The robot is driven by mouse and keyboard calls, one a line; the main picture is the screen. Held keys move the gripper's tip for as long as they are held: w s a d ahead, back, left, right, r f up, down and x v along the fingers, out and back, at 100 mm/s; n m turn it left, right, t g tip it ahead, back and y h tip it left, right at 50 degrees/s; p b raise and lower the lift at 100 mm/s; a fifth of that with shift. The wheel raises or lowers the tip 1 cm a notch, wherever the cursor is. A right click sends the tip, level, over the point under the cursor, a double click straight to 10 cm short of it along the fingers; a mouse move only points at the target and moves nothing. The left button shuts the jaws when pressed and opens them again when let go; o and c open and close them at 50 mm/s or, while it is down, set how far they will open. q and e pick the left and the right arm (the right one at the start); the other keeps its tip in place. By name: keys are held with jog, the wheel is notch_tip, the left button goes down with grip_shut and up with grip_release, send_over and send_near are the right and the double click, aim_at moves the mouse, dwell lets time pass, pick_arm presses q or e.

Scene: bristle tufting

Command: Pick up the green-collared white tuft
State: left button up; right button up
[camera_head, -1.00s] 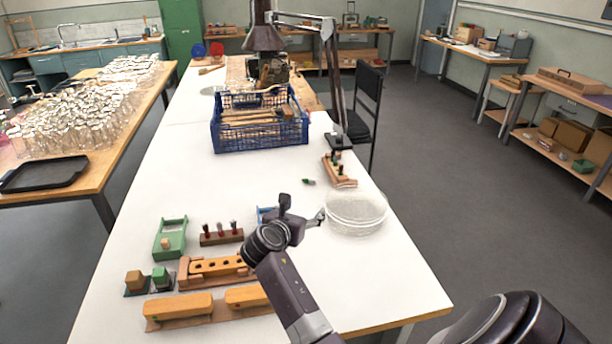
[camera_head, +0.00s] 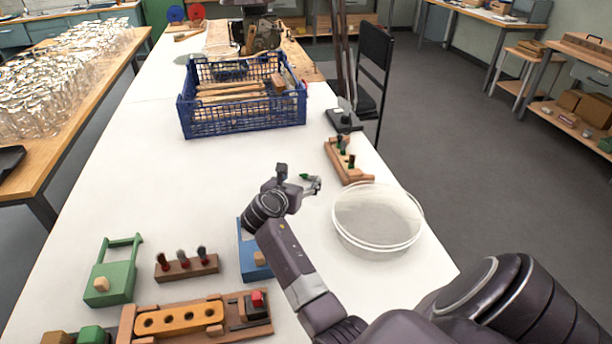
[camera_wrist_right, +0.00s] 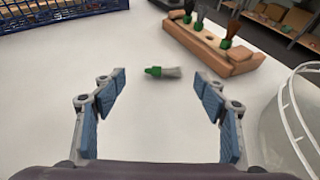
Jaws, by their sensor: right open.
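The green-collared white tuft (camera_wrist_right: 163,72) lies on its side on the white table in the right wrist view, its green collar to the left and its pale bristles to the right. My right gripper (camera_wrist_right: 167,108) is open and empty, and the tuft lies just beyond its fingertips, between their lines. In the head view my right gripper (camera_head: 314,184) is close beside the tuft, and only the green collar (camera_head: 305,176) shows clearly. My left gripper is not in view.
A wooden rack (camera_wrist_right: 205,42) holding several upright tufts stands behind and right of the loose tuft. A clear round dish (camera_head: 378,216) stands close on the right. A blue crate (camera_head: 243,113) stands farther back. Wooden blocks and a green holder (camera_head: 110,276) are at the front left.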

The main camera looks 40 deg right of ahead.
aim_at(307, 182)
jog(key=shift+w+d+f, duration=0.1)
jog(key=shift+d+f, duration=0.05)
jog(key=shift+d, duration=0.35)
jog(key=x, duration=0.4)
jog(key=shift+d+f, duration=0.15)
jog(key=shift+d, duration=0.15)
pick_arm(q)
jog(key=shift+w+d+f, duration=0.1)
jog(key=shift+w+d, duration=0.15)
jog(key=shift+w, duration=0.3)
pick_arm(e)
jog(key=c, duration=0.9)
